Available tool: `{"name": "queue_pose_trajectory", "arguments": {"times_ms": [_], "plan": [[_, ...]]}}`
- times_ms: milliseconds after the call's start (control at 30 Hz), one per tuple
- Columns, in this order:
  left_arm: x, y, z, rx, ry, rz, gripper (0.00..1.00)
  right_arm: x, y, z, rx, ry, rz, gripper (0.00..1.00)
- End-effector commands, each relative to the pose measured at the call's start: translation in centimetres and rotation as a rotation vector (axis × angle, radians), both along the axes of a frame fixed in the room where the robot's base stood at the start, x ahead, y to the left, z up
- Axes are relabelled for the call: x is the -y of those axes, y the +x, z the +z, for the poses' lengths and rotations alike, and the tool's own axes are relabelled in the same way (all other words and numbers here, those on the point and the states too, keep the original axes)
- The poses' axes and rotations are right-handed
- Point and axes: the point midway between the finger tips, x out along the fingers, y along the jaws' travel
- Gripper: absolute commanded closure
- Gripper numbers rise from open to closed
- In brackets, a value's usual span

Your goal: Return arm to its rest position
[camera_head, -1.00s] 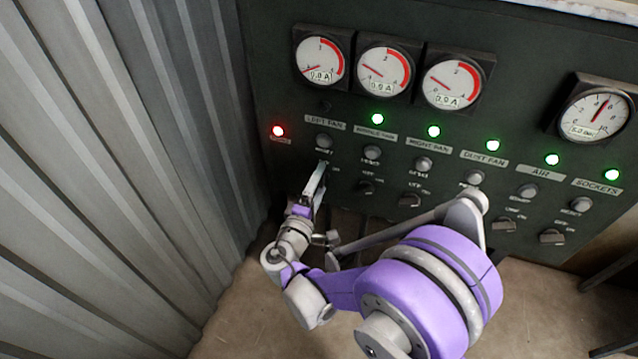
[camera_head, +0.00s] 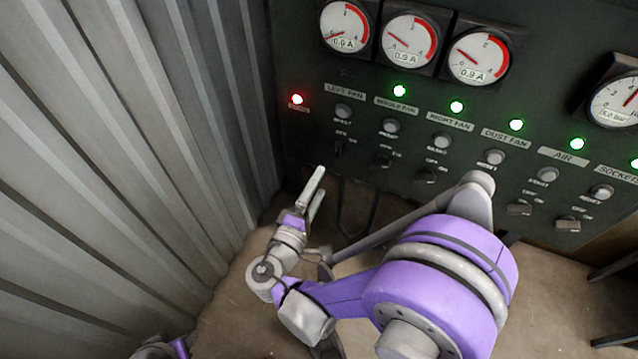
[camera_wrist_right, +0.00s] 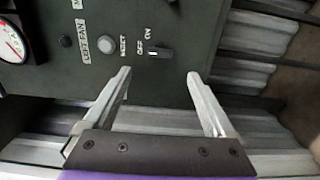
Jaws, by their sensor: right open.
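My right gripper (camera_head: 319,183) is open and empty, just in front of the lower left of the dark control panel (camera_head: 290,140), apart from it. Its purple and grey arm is bent and comes in from the lower right. In the right wrist view the two spread fingers (camera_wrist_right: 158,75) point at the panel, with the left fan's rotary switch (camera_wrist_right: 160,52) just beyond the gap between them. That left fan switch (camera_head: 339,149) also shows in the head view, above the fingertips. My left gripper is not in view; a small purple and grey part of mine shows at the bottom left edge.
The panel carries several gauges (camera_head: 411,40), reset buttons and switches. A red lamp (camera_head: 297,99) is lit at its left; several green lamps (camera_head: 400,91) are lit along the row. A corrugated metal wall (camera_head: 130,150) stands close on the left. Bare floor (camera_head: 545,300) lies below the panel.

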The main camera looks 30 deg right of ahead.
Motion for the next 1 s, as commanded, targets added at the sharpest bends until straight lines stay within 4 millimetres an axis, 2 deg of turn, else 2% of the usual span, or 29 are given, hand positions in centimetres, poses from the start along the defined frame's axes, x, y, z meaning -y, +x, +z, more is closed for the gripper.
{"name": "queue_pose_trajectory", "arguments": {"times_ms": [367,533,633,733,867,1000], "plan": [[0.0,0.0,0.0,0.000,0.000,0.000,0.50,0.3,0.0,-0.1,-0.007,0.011,-0.003,0.10],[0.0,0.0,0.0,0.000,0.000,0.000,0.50,2.9,-1.4,-1.9,-0.102,0.171,-0.051,0.10],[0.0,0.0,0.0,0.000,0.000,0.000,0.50,4.8,-3.5,-3.9,-0.191,0.364,-0.098,0.10],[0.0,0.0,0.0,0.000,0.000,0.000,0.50,5.5,-6.4,-5.9,-0.263,0.590,-0.143,0.10],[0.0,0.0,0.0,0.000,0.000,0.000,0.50,4.6,-10.1,-7.7,-0.308,0.885,-0.188,0.10],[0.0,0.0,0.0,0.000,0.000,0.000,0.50,2.5,-13.0,-8.4,-0.305,1.153,-0.217,0.10]]}}
